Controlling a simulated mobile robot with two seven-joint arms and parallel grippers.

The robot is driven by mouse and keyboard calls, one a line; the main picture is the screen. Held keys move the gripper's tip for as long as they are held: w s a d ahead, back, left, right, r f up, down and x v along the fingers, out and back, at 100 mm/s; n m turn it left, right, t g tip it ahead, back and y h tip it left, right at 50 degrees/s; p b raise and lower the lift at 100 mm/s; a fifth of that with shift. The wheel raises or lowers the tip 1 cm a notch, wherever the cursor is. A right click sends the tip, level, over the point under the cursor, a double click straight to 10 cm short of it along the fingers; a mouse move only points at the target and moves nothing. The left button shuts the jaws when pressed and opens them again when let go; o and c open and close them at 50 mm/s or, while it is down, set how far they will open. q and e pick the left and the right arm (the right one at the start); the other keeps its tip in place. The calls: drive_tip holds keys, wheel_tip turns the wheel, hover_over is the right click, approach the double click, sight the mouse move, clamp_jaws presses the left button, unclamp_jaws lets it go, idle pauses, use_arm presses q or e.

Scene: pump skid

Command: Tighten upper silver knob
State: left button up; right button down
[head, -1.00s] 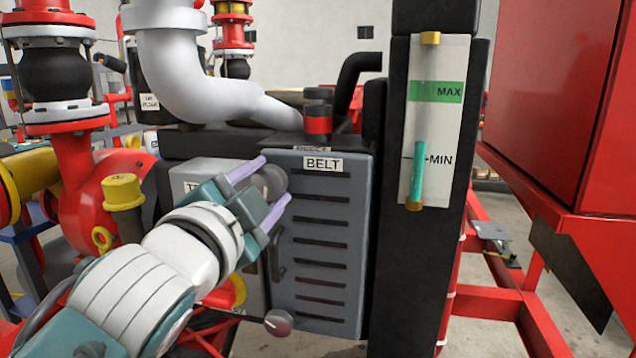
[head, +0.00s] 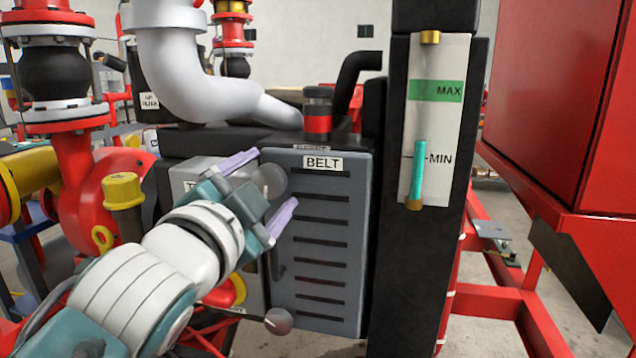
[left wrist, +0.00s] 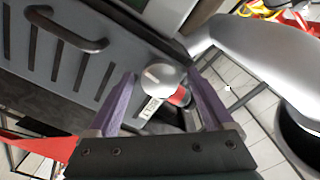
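The upper silver knob (head: 271,180) is at the upper left corner of the grey belt cover (head: 335,226). It also shows in the left wrist view (left wrist: 160,76), between the two purple fingers and just beyond their tips. My left gripper (head: 268,178) is open, with one finger above-left of the knob and one to its lower right. The fingers stand apart from the knob. A lower silver knob (head: 279,321) sits at the cover's lower left corner. My right gripper is in neither view.
A dark handle (left wrist: 65,30) sticks out of the cover, close to the gripper. A white pipe (head: 185,65) bends down above the cover. A black post with a level gauge (head: 418,175) stands right of it. A yellow-capped fitting (head: 122,190) is left of my arm.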

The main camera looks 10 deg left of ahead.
use_arm(q)
drive_tip(key=shift+s, duration=0.1)
drive_tip(key=s, duration=0.9)
drive_tip(key=shift+s+a, duration=0.15)
drive_tip(key=shift+s, duration=0.25)
drive_tip(key=s+a+f+n+g+y+p, duration=0.2)
drive_tip(key=s+a+f+n+g+p, duration=0.15)
drive_tip(key=s+f+n+g, duration=0.6)
drive_tip(key=s+g+h, duration=0.2)
drive_tip(key=s+g, duration=0.3)
drive_tip(key=s, duration=0.8)
wheel_tip(320, 180, up, 37)
drive_tip(key=p, duration=3.8)
drive_tip(key=shift+d+m, duration=0.2)
drive_tip(key=shift+m, duration=0.15)
